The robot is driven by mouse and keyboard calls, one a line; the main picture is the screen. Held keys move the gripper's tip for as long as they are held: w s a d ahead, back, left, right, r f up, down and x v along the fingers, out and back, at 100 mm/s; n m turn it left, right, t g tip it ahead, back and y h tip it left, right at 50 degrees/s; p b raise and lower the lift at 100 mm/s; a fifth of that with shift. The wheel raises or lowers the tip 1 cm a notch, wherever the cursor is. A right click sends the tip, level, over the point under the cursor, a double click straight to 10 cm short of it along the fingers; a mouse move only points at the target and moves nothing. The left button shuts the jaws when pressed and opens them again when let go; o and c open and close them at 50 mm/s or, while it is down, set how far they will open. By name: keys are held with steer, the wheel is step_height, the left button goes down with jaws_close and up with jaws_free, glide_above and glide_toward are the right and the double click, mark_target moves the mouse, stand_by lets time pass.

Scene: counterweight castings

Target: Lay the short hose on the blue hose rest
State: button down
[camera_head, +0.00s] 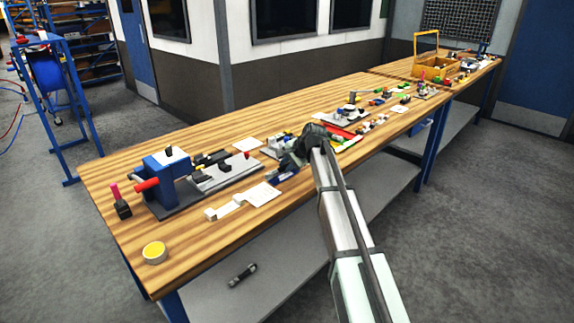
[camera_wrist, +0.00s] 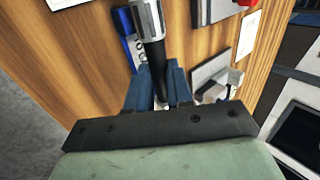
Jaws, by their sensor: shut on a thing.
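The short hose, black with a ribbed silver end fitting (camera_wrist: 147,18), is between the blue-grey fingers of my gripper (camera_wrist: 160,82) in the wrist view. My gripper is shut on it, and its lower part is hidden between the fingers. The blue hose rest (camera_wrist: 128,36), with white marks, lies just left of the hose and is partly covered by it. I cannot tell whether they touch. In the head view my gripper (camera_head: 291,162) is low over the bench, near the blue rest (camera_head: 283,176); the hose is hard to make out there.
A blue clamp-like fixture (camera_head: 167,172) with a red part stands to the left on the wooden bench (camera_head: 190,240). White cards and small blocks (camera_head: 262,194) lie nearby. A yellow-topped round tin (camera_head: 154,252) is at the near left. A dark cylinder (camera_head: 242,275) lies on the lower shelf.

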steer(key=shift+f, duration=0.1)
steer(key=c, duration=0.9)
jaws_free()
steer(key=shift+c, duration=0.2)
step_height(320, 180, up, 7)
stand_by(0.4)
